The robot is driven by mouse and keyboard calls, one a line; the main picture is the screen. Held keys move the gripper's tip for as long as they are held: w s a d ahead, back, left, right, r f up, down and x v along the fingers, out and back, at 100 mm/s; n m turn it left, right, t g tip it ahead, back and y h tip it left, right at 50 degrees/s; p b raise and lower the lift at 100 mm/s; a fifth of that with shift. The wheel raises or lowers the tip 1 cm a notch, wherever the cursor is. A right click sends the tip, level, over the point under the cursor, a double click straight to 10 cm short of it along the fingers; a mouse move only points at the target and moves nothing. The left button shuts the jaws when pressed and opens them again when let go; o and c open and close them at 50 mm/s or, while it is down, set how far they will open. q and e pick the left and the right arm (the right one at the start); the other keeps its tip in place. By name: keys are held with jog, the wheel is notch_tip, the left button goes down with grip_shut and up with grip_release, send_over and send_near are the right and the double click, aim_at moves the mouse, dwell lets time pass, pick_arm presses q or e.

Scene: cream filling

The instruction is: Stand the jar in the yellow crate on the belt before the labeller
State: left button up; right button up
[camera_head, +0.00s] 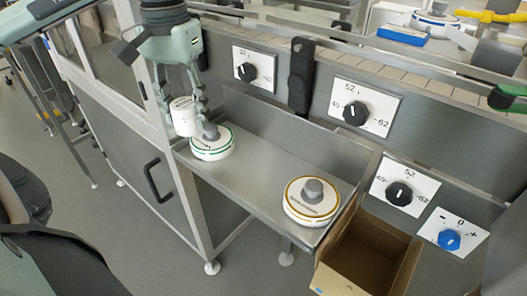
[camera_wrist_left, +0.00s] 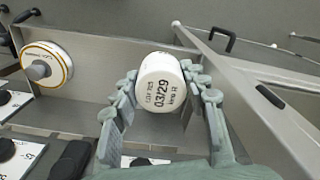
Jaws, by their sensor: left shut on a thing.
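A white jar (camera_head: 184,116) is held between the fingers of my left gripper (camera_head: 184,95), above the left end of a steel shelf. In the left wrist view the jar (camera_wrist_left: 160,82) sits between both fingers, with printed text including 03/29 facing the camera. My left gripper (camera_wrist_left: 161,95) is shut on it. In the head view the jar hangs just above and left of a green-ringed white disc; I cannot tell whether they touch. A belt of pale slats (camera_head: 340,54) runs behind the dial panel. I see no yellow crate, and cannot identify the labeller. My right gripper is not in view.
The steel shelf (camera_head: 255,168) carries the green-ringed disc (camera_head: 212,150) and a gold-ringed disc (camera_head: 311,206), each with a grey knob. An open cardboard box (camera_head: 340,277) stands at the right. Dials (camera_head: 355,113) line the panel. The shelf between the discs is clear.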

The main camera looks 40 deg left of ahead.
pick_arm(q)
jog(key=w+d+f, duration=0.2)
jog(key=w+d+f+p, duration=0.1)
jog(key=w+d+f, duration=0.1)
jog(key=d, duration=0.1)
jog(key=w+d+f+p, duration=0.1)
jog(key=w+d+f, duration=0.1)
jog(key=w, duration=0.1)
jog(key=shift+d+f, duration=0.1)
jog(key=shift+d, duration=0.25)
jog(key=shift+w+f, duration=0.15)
jog(key=shift+f, duration=0.05)
notch_tip(320, 180, down, 3)
jog(key=shift+f+p, duration=0.2)
jog(key=shift+p, duration=0.1)
jog(key=shift+f, duration=0.25)
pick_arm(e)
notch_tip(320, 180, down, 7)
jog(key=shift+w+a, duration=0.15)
